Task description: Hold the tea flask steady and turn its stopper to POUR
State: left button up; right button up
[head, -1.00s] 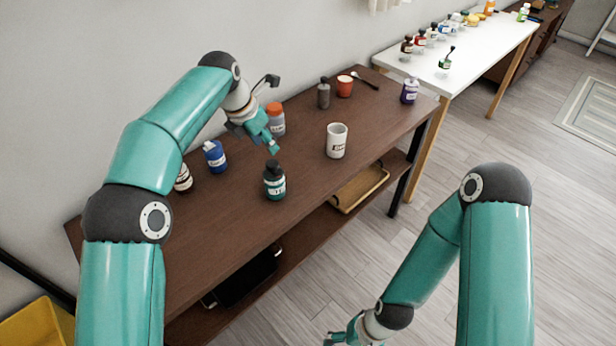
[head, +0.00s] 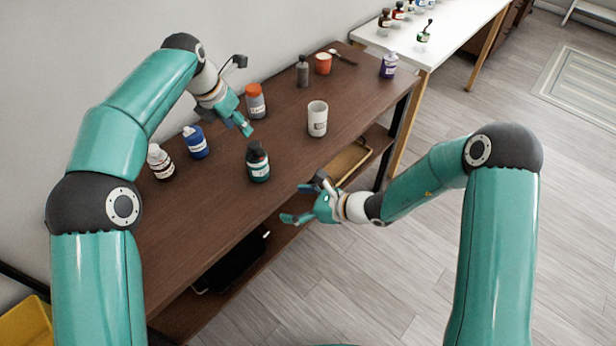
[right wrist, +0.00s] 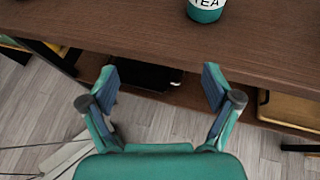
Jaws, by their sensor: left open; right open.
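The tea flask (head: 258,167) stands upright near the front edge of the brown table, with a white label, a teal body and a dark stopper. In the right wrist view only its lower part shows, a label reading TEA (right wrist: 207,8) at the top edge; its stopper is out of that view. My left gripper (head: 241,126) is open above the table, behind the flask and apart from it. My right gripper (head: 295,203) is open and empty at the table's front edge, to the right of the flask; its spread fingers (right wrist: 160,84) also show in the right wrist view.
A white mug (head: 317,120) stands to the right of the flask, and an orange-capped jar (head: 255,102) behind it. A lower shelf holds a yellow tray (head: 346,160).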

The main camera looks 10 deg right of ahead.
aim_at(259, 169)
jog(key=w+d+r+m+t, duration=0.1)
jog(key=w+d+r+t, duration=0.15)
jog(key=w+r, duration=0.2)
jog(key=shift+g+h, duration=0.25)
jog(key=shift+h, duration=0.25)
jog(key=x, duration=1.7)
jog(key=shift+d+f, duration=0.25)
jog(key=shift+f, duration=0.05)
jog(key=c, duration=1.3)
jog(key=o, duration=0.5)
jog(key=shift+c, duration=0.2)
jog(key=c, duration=0.5)
